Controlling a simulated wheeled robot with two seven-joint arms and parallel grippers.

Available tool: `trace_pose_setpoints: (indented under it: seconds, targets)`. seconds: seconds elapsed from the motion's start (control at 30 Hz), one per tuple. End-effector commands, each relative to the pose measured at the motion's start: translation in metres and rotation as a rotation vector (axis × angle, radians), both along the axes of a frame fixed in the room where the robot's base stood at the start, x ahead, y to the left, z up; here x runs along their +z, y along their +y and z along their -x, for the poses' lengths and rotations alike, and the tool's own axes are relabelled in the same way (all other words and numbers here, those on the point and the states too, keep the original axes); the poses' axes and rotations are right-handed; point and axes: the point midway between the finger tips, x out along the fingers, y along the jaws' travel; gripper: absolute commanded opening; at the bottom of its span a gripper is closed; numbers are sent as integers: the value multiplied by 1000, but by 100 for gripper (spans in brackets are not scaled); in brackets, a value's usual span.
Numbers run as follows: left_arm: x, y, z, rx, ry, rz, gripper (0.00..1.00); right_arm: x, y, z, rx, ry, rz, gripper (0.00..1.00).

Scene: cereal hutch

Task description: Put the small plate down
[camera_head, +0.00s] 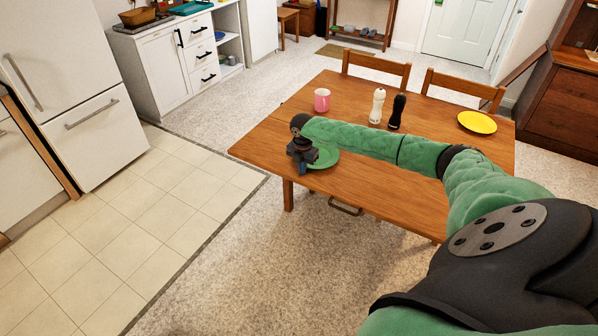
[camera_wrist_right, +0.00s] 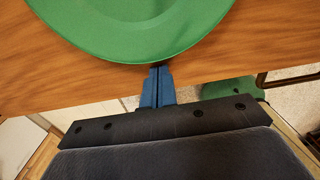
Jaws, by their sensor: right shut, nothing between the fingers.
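A green plate (camera_head: 325,157) lies on the wooden table (camera_head: 400,185) near its front left edge. In the right wrist view the green plate (camera_wrist_right: 140,30) fills the top, with wood around it. My right gripper (camera_head: 302,168) is at the table's front edge, beside the plate. In the right wrist view its blue fingers (camera_wrist_right: 157,85) are together, with their tips near the plate's rim. I cannot tell whether they touch the rim. A yellow plate (camera_head: 477,122) lies at the table's right end. My left gripper is not in view.
A pink mug (camera_head: 322,100), a white mill (camera_head: 377,106) and a black mill (camera_head: 397,111) stand on the table. Two chairs (camera_head: 375,68) are at the far side. The floor left of the table is clear. A white fridge (camera_head: 70,80) stands at the left.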

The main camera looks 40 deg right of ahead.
Motion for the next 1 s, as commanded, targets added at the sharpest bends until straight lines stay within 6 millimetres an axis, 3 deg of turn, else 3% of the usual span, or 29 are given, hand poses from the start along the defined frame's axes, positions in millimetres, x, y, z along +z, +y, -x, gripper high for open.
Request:
trace_pose_setpoints:
  seconds: [0.1, 0.6, 1.0]
  targets:
    - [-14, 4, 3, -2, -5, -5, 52, 2, 10, 3, -1, 2, -1, 0]
    - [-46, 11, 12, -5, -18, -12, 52, 2, 26, 7, -4, -1, 1, 0]
    - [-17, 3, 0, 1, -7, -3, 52, 34, 25, 6, -3, -2, 0, 0]
